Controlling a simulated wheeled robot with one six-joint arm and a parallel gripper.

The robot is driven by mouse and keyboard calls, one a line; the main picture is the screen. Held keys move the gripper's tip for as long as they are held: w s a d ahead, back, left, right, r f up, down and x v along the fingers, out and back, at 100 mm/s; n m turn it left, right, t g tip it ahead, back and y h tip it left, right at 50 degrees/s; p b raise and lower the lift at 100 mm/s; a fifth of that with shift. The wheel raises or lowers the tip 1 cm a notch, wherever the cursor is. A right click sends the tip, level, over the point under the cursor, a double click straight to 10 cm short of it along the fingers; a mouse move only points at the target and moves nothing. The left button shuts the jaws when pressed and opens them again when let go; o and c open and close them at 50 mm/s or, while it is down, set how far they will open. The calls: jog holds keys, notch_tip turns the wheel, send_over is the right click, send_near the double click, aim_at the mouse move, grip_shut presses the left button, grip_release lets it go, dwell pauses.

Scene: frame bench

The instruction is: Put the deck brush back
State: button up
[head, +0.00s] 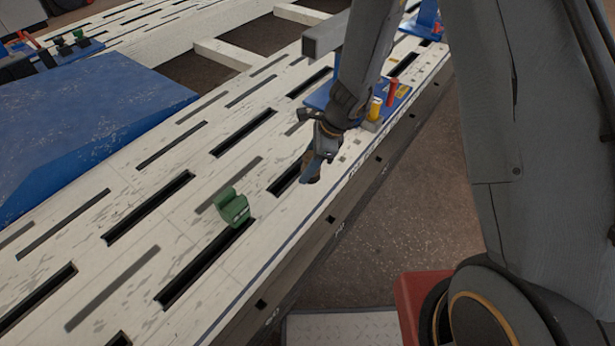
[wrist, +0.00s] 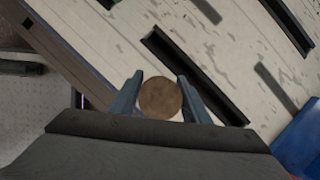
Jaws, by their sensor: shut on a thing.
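My gripper (head: 314,168) hangs above the white slotted bench, near its front edge. In the wrist view its two grey-blue fingers (wrist: 159,92) are closed on either side of a round brown end. I take this to be the deck brush (wrist: 161,99), seen end-on; its length and bristles are hidden. In the head view the fingers and wrist hide most of what is held, and I cannot tell whether it touches the bench.
The white bench (head: 140,215) has many dark slots. A green clamp-like piece (head: 232,208) stands on it, left of my gripper. A blue plate (head: 318,97) with yellow and red pieces lies behind the gripper. A large blue block (head: 80,115) is at the left.

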jog(key=shift+f+b, duration=0.5)
jog(key=shift+f, duration=1.3)
jog(key=shift+f, duration=0.15)
jog(key=o, duration=1.2)
jog(key=p+v, duration=0.3)
jog(key=v, duration=0.9)
jog(key=s+a+r+n+h, duration=0.1)
jog(key=s+r+n, duration=0.95)
jog(key=r, duration=0.45)
jog(key=s+d+r+n+h, duration=0.1)
jog(key=s+d+r+n, duration=0.2)
jog(key=s+r+n, duration=0.1)
jog(key=s+d+r+n+h, duration=0.2)
jog(key=s+r+n, duration=0.2)
jog(key=s+n, duration=0.2)
jog(key=shift+s+d+n, duration=0.35)
jog(key=shift+s, duration=0.7)
